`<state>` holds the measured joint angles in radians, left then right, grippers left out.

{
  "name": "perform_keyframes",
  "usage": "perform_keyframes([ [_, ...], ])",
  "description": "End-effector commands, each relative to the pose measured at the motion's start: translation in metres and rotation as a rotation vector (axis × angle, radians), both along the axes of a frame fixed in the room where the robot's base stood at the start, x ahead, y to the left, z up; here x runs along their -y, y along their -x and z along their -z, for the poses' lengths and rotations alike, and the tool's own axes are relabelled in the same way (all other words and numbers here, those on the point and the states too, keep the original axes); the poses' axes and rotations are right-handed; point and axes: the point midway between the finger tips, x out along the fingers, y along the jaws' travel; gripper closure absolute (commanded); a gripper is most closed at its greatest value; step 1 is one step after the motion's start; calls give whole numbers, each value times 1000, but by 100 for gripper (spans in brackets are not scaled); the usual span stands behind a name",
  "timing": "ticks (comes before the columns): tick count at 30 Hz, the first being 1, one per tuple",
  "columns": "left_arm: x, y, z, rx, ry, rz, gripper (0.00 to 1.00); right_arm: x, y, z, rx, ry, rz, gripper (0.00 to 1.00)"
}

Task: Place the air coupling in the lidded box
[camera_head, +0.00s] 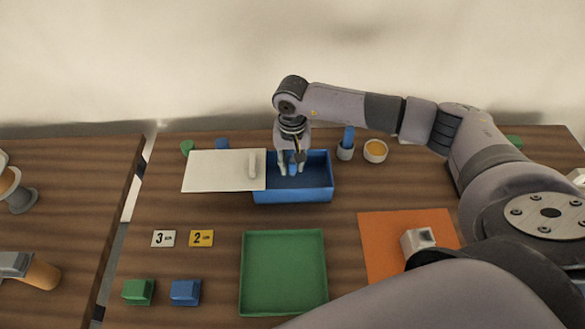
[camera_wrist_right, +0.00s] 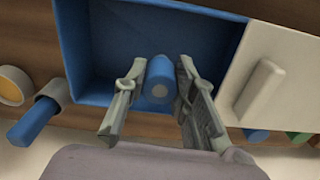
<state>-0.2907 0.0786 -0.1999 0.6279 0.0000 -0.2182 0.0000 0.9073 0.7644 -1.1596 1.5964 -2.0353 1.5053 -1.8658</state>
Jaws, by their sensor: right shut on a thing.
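The lidded box is an open-topped blue box (camera_head: 318,192) on the table. Its white lid (camera_head: 215,170) with a raised handle lies to the left, reaching over the box's left part. My right gripper (camera_head: 290,168) points down into the box opening. It is shut on a short blue cylinder with a grey end, which I take for the air coupling (camera_wrist_right: 159,80). In the right wrist view the cylinder sits between the fingers, over the blue box floor (camera_wrist_right: 115,60). I cannot tell whether it touches the floor. My left gripper is not in view.
A grey cup with a blue rod (camera_head: 348,138) and a cup with orange contents (camera_head: 375,150) stand right of the box. A green tray (camera_head: 283,272), an orange mat (camera_head: 385,232) with a pale block (camera_head: 417,241), and number cards (camera_head: 163,239) lie in front.

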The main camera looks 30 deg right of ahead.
Motion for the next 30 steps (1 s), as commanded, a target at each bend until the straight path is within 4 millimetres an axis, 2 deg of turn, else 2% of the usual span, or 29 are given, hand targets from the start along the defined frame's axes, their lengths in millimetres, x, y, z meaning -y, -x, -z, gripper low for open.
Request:
perform_keyframes([
  [9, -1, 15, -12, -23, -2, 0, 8, 0, 1, 40, -3, 1, 1, 100],
  [22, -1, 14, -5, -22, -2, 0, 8, 0, 1, 48, -1, 1, 0, 100],
  [23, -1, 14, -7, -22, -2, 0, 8, 0, 1, 46, -1, 1, 0, 73],
  [30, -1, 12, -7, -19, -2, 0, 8, 0, 1, 46, -2, 1, 0, 57],
])
